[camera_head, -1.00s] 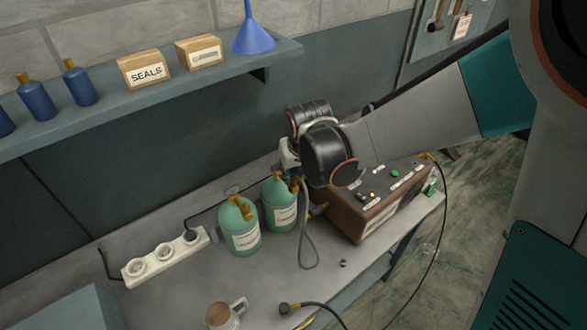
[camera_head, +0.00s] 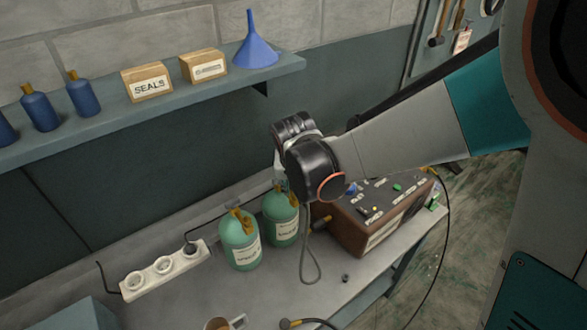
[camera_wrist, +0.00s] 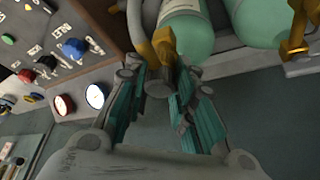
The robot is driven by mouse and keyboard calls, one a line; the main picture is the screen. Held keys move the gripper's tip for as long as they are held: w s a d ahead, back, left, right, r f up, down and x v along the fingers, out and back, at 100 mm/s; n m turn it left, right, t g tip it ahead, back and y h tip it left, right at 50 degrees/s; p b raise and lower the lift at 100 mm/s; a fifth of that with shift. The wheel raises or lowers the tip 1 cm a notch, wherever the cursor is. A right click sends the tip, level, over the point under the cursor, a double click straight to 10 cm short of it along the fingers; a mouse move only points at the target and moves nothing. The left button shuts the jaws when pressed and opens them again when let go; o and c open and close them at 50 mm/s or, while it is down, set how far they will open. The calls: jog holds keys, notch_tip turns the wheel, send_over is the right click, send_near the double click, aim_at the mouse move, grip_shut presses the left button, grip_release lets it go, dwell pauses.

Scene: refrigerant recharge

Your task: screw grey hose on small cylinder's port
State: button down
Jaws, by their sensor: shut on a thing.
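Two green cylinders of similar size stand side by side on the bench: the left one (camera_head: 240,247) and the right one (camera_head: 282,224), nearest the brown machine. My gripper (camera_wrist: 159,88) is shut on the grey hose's end, a small round grey fitting between its teal fingers. In the wrist view the fingers are close to the brass valve (camera_wrist: 156,47) of the near cylinder (camera_wrist: 187,32). The grey hose (camera_head: 313,268) hangs in a loop beside the right cylinder. I cannot tell whether the fitting touches the port; my wrist hides it in the head view.
The brown machine (camera_head: 372,232) with gauges stands right of the cylinders. A power strip (camera_head: 165,268), a mug (camera_head: 226,323) and a black hose end (camera_head: 290,323) lie left and in front. A shelf (camera_head: 190,108) runs above along the wall.

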jog(key=c, duration=1.8)
grip_release()
jog(key=shift+s+f+m, duration=0.1)
jog(key=shift+m, duration=0.3)
jog(key=o, duration=0.5)
jog(key=shift+n, duration=0.3)
